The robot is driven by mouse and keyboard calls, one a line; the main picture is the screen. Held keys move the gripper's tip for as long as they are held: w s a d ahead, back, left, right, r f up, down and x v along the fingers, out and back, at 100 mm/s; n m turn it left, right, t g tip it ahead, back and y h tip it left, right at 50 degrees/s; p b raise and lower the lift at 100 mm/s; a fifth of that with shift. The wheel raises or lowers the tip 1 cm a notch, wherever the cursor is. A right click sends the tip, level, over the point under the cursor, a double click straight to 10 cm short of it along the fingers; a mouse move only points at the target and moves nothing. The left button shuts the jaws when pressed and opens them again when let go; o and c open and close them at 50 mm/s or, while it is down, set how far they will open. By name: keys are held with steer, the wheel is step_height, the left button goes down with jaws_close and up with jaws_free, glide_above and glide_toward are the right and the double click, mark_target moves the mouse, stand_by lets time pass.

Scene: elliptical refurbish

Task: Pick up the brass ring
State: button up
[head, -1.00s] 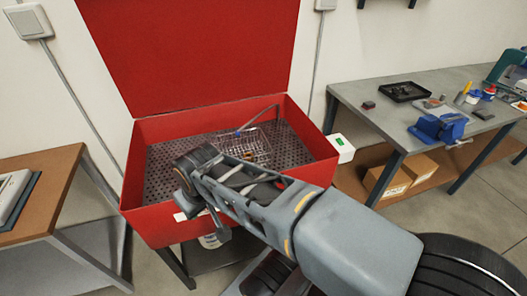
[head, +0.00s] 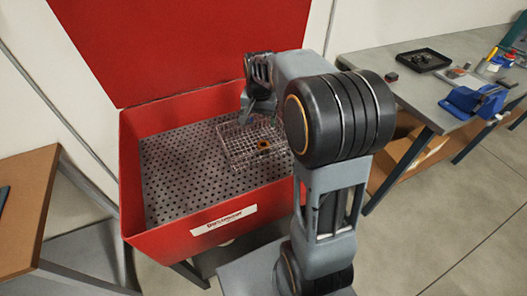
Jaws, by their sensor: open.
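The brass ring (head: 263,147) is a small golden-brown ring lying in a wire basket (head: 236,157). The basket rests on the perforated floor (head: 180,190) of an open red parts washer (head: 150,125). My gripper (head: 258,108) is above the far part of the basket, pointing down. It is small and dark in the view, and it is open. It appears to be above and beyond the ring and apart from it. My arm hides the right side of the washer and part of the basket's right end.
The washer's raised red lid (head: 190,45) stands behind. A brown-topped table (head: 35,205) is at the left. A grey workbench at the right holds a black tray (head: 424,61) and a blue vise (head: 470,101). The washer's left floor is clear.

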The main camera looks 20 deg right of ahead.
steer(key=w+d+f+m+g+b, duration=0.1)
steer(key=w+d+f+m, duration=0.3)
steer(key=f, duration=0.3)
steer(key=n, duration=0.1)
glide_above(264, 144)
steer(key=f, duration=0.7)
steer(key=shift+s+a+b, duration=0.2)
steer(key=shift+s+b, duration=0.1)
steer(key=shift+b, duration=0.1)
steer(key=shift+w+f, duration=0.2)
steer(key=shift+f, duration=3.1)
steer(key=c, duration=1.2)
steer(key=shift+d+r, duration=0.1)
steer(key=shift+r, duration=0.05)
steer(key=shift+c, duration=0.4)
